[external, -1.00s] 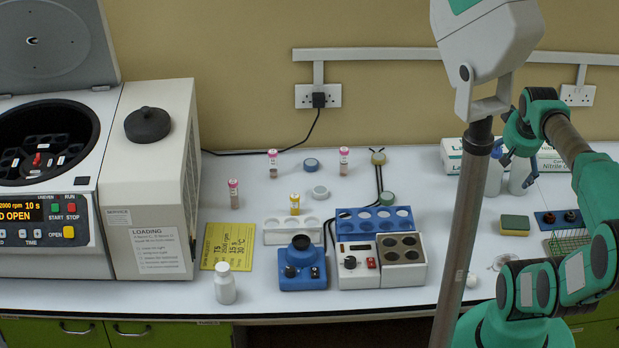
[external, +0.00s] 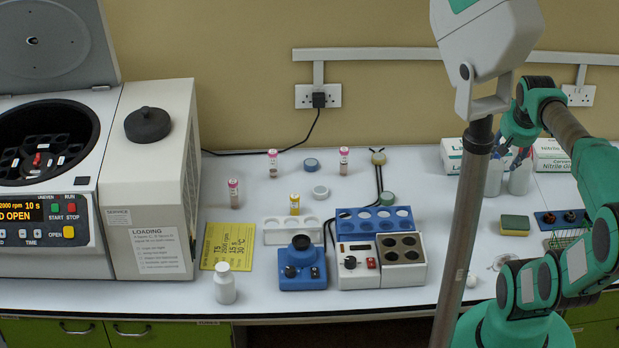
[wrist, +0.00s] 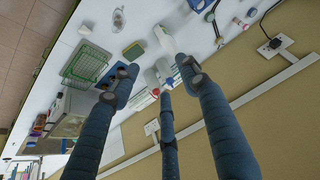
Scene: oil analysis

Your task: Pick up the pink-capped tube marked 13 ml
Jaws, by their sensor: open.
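Three pink-capped tubes stand on the white bench in the external view: one at the left (external: 234,193), one further back (external: 273,163) and one to the right of that (external: 344,160). Their volume marks are too small to read, so I cannot tell which is 13 ml. My gripper (external: 499,146) is open and empty, well to the right of the tubes, near the bottles and glove boxes, partly hidden by the grey column.
A blue rack (external: 356,222), a blue mixer (external: 303,268) and a heating block (external: 402,262) lie in front. The open centrifuge (external: 45,240) is left; a white bottle (external: 224,284) stands near the front edge.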

